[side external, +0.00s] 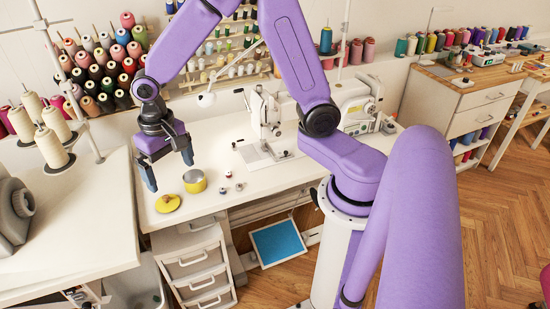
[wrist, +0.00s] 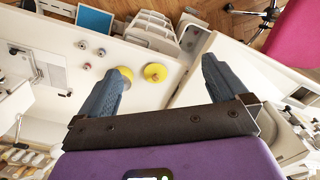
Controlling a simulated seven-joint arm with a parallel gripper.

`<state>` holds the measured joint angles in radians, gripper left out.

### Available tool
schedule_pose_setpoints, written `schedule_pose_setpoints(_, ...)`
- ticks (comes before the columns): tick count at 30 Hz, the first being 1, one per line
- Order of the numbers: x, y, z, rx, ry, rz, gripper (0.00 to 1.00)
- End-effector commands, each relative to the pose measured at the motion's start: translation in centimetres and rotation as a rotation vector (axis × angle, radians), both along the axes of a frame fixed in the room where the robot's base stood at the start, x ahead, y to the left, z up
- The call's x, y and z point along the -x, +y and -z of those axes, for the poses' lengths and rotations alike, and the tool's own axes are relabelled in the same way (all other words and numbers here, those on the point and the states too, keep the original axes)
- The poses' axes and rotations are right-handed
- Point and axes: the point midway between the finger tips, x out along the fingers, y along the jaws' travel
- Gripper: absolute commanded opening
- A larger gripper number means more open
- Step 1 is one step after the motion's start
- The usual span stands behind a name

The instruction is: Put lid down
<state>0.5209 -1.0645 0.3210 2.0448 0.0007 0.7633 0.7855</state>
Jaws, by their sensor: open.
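The yellow lid (side external: 167,203) lies flat on the white table near its front edge, with a small knob on top. It also shows in the wrist view (wrist: 155,73), between my fingers. A yellow pot (side external: 194,181) stands just behind and right of the lid, apart from it. In the wrist view the pot (wrist: 125,74) is partly hidden by my left finger. My gripper (side external: 169,173) is open and empty, pointing down above the table, higher than the lid and pot. In the wrist view its fingers (wrist: 165,75) are spread wide.
Several small spools (side external: 225,188) lie right of the pot. A white sewing machine (side external: 262,120) stands farther back right. A drawer unit (side external: 195,262) is below the table's front edge. Thread cones (side external: 52,145) stand on a rack at left. The table left of the sewing machine is mostly clear.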

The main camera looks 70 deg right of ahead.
Motion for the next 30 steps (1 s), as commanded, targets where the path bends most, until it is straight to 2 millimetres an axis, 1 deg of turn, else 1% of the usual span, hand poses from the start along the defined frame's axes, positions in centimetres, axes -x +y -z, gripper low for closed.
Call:
schedule_pose_setpoints(1, 2.0, 0.2, -1.0, -0.003, -0.006, -0.101, 1.00)
schedule_pose_setpoints(3, 4.6, 0.4, -2.0, -0.003, -0.008, -0.247, 1.00)
schedule_pose_setpoints(7, 9.6, 0.1, -3.6, -0.004, -0.013, -0.519, 1.00)
schedule_pose_setpoints(12, 15.9, -1.5, -4.9, -0.003, -0.018, -0.871, 1.00)
schedule_pose_setpoints(15, 18.9, -2.7, -5.3, -0.004, -0.022, -1.054, 1.00)
schedule_pose_setpoints(18, 21.2, -3.8, -5.5, -0.003, -0.023, -1.196, 1.00)
schedule_pose_setpoints(21, 22.5, -4.5, -5.5, -0.003, -0.026, -1.288, 1.00)
schedule_pose_setpoints(24, 23.1, -4.9, -5.5, -0.002, -0.024, -1.334, 1.00)
schedule_pose_setpoints(30, 23.2, -5.0, -5.5, -0.002, -0.024, -1.344, 1.00)
